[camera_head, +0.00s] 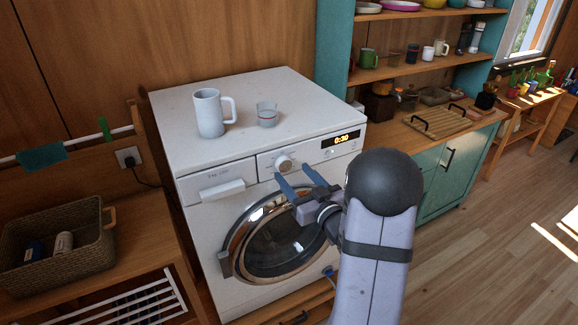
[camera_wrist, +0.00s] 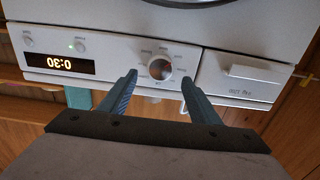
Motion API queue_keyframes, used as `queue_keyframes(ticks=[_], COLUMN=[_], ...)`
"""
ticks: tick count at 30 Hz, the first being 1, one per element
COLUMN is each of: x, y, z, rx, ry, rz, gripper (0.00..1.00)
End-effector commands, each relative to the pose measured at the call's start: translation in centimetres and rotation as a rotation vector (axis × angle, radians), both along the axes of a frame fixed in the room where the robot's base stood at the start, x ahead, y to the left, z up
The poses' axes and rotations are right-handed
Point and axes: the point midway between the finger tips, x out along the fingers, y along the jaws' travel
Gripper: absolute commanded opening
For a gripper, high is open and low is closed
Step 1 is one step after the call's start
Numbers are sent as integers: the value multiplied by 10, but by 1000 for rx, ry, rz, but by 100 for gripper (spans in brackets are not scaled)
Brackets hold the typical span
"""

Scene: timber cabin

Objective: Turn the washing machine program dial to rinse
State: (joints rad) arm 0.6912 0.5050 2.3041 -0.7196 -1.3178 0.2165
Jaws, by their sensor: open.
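The white washing machine (camera_head: 225,241) stands against the timber wall. Its round program dial (camera_head: 284,163) is on the front panel, left of a lit display (camera_head: 341,139) reading 0:30. In the wrist view, which is upside down, the dial (camera_wrist: 160,68) sits between and beyond the two blue fingertips. The small labels around it are too blurred to read, so its setting cannot be told. My gripper (camera_head: 294,180) is open, its fingers pointing at the panel around the dial's height; in the wrist view my gripper (camera_wrist: 158,77) holds nothing. Whether the fingertips touch the panel cannot be told.
A white mug (camera_head: 209,114) and a small glass (camera_head: 267,115) stand on the machine's top. The detergent drawer (camera_head: 222,190) is left of the dial, the round door (camera_head: 275,240) below. A wicker basket (camera_head: 60,255) is at left; a teal cabinet (camera_head: 450,165) is at right.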

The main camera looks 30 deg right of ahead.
Motion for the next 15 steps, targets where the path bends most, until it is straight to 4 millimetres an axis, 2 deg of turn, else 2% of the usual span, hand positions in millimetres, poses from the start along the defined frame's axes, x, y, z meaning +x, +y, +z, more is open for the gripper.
queue_keyframes(ticks=[6, 15], x=[27, 39], y=[1, 0], z=[2, 0], rx=[0, 0], ry=[1, 1], rz=[1, -1], gripper=[57, 57])
